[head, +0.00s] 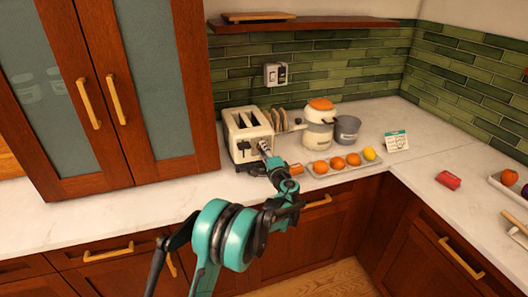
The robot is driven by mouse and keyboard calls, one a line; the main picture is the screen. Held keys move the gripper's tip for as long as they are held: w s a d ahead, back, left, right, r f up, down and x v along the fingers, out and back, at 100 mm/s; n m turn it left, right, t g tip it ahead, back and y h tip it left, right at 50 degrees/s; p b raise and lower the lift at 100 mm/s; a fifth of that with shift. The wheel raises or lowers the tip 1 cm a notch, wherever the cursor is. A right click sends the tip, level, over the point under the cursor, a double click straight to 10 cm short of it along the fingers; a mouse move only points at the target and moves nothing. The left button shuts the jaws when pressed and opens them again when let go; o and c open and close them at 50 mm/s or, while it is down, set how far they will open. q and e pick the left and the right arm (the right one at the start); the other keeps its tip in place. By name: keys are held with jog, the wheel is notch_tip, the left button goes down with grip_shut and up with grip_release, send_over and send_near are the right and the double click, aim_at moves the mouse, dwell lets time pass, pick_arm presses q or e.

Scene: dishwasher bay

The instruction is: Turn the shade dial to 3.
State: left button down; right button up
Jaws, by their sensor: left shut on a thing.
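A cream toaster (240,122) with two dark slots stands on the white counter against the green tiled wall. My left gripper (264,148) is at the toaster's right front face, where the shade dial would sit. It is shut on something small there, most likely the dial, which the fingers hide. The dial's marks and setting cannot be read at this size. My right gripper does not show.
Bread slices (279,119), a cream pot with an orange lid (318,125) and a grey pot (347,129) stand right of the toaster. A tray (345,169) holds oranges and a lemon. A small card (396,141) stands farther right. The counter left of the toaster is clear.

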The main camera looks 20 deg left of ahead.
pick_arm(q)
jog(key=shift+m, duration=1.1)
jog(key=c, duration=1.2)
grip_release()
jog(key=v, duration=1.2)
